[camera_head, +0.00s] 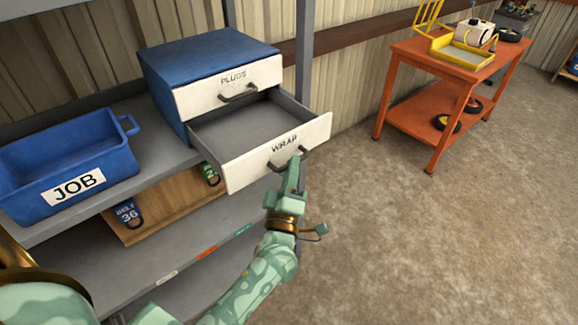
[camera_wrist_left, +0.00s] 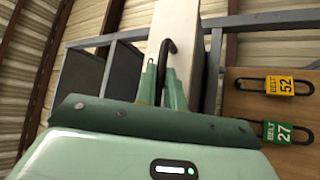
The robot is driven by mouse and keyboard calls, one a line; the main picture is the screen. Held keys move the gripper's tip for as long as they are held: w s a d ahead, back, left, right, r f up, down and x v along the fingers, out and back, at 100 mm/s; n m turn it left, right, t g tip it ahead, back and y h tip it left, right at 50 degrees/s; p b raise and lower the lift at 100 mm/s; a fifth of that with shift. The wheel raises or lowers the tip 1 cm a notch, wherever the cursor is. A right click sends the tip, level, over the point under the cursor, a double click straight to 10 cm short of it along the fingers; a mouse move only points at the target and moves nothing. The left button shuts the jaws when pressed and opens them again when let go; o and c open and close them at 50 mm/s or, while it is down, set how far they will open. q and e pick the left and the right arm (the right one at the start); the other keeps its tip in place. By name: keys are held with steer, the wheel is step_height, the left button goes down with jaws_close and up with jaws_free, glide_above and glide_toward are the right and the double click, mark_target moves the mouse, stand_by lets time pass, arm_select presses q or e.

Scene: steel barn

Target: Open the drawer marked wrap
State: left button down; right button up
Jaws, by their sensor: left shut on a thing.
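The WRAP drawer (camera_head: 240,173) is the lower drawer of a blue cabinet (camera_head: 205,52) on a grey shelf. It stands pulled well out, and its grey inside looks empty. Its white front carries a dark handle (camera_head: 311,155). My left gripper (camera_head: 294,163) is at that handle, shut on it. In the left wrist view the fingers (camera_wrist_left: 163,85) close around the dark handle (camera_wrist_left: 166,60), with the drawer front behind. The PLUGS drawer (camera_head: 230,88) above is shut. My right gripper is not in view.
A blue JOB bin (camera_head: 62,160) stands left of the cabinet on the grey shelf (camera_head: 145,130). Below is a wooden board (camera_head: 165,207) with belt tags. An orange cart (camera_head: 450,75) stands at the back right. The floor right of the drawer is clear.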

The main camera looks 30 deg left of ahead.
arm_select(q)
steer(key=shift+f, duration=0.1)
steer(key=c, duration=1.5)
jaws_free()
steer(key=b+v, duration=0.1)
steer(key=v, duration=1.5)
steer(key=shift+s+f, duration=0.1)
